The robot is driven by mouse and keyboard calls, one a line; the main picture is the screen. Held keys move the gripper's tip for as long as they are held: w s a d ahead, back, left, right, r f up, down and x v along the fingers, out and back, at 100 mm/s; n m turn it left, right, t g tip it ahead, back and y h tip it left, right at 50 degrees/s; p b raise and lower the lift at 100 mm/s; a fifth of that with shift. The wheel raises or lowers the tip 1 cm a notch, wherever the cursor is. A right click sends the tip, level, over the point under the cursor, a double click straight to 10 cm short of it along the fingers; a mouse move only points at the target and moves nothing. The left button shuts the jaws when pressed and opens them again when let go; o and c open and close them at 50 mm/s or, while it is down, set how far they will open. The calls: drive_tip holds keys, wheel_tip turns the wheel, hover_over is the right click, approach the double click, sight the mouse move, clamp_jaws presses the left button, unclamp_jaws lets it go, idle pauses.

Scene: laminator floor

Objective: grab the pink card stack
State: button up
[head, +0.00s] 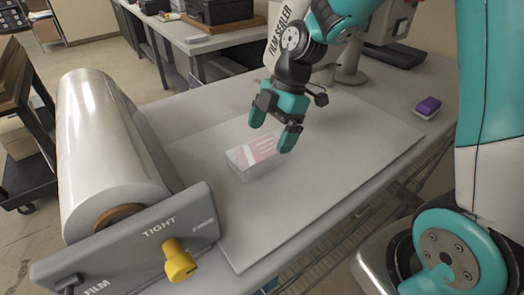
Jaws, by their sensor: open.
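The pink card stack (257,158) lies on the pale board (330,175) on the work table in the head view. It looks like a small block with a pink and white top and clear or whitish sides. My gripper (271,137) is teal and dark grey, and comes down from the upper right. Its two fingers are spread apart and empty, just above and behind the stack. The right finger looks close to the stack's upper right edge; I cannot tell whether they touch.
A large film roll (105,150) stands at the left behind a grey panel (140,245) with a yellow knob (179,262). A purple block (428,105) lies at the right edge of the table. The board's front right is clear.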

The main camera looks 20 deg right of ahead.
sight(263, 148)
drive_tip(key=x, duration=0.1)
drive_tip(key=p+x, duration=0.1)
drive_tip(key=x, duration=0.1)
drive_tip(key=p+x, duration=0.1)
drive_tip(key=shift+w+a+f, duration=0.1)
drive_tip(key=shift+w+f, duration=0.25)
drive_tip(key=shift+a+f, duration=0.1)
drive_tip(key=shift+f, duration=0.25)
drive_tip(key=shift+f, duration=0.25)
drive_tip(key=shift+c, duration=0.2)
drive_tip(key=c, duration=1.1)
drive_tip(key=shift+r, duration=0.15)
drive_tip(key=shift+c, duration=0.2)
